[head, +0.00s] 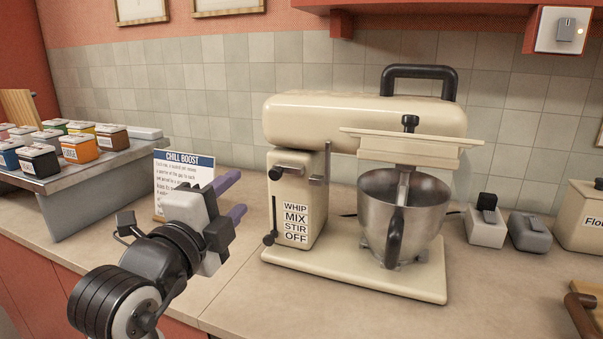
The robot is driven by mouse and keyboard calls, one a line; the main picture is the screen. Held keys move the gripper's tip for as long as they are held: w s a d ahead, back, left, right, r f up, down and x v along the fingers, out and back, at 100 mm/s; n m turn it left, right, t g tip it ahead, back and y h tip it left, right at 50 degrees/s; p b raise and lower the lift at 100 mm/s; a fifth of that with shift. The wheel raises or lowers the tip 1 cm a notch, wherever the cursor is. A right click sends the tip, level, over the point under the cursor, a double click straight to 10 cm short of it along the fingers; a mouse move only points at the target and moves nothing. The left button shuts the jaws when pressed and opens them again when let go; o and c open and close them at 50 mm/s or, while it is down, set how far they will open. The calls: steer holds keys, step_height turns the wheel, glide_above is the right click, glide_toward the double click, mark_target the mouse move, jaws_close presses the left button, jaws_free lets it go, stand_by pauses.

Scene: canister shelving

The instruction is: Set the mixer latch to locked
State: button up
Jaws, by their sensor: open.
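The cream stand mixer (365,115) stands on the counter with its head level over a steel bowl (402,215). A lever with a black knob (275,173) sits at the top of its column, joined to a short metal bar; it may be the latch, but I cannot tell its setting. A slider with a black knob (269,239) is low beside the WHIP, MIX, STIR, OFF label (296,222). My gripper (236,196) is open and empty, left of the column and apart from it. Its purple-tipped fingers point right.
A CHILL BOOST card (183,172) stands behind my gripper. A raised shelf (90,190) with several coloured canisters is at the left. Small grey appliances (529,233) and a flour canister (583,220) stand right of the mixer. The counter in front of the mixer is clear.

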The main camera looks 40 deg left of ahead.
mark_target(274, 175)
steer(key=shift+m+g, duration=0.4)
steer(key=p+x, duration=0.1)
steer(key=x, duration=0.3)
steer(key=f+p+x, duration=0.1)
steer(key=x, duration=0.4)
steer(key=d+p+x, duration=0.1)
steer(key=p+x, duration=0.1)
steer(key=x, duration=0.3)
steer(key=shift+w+f, duration=0.1)
steer(key=shift+f, duration=0.1)
jaws_close()
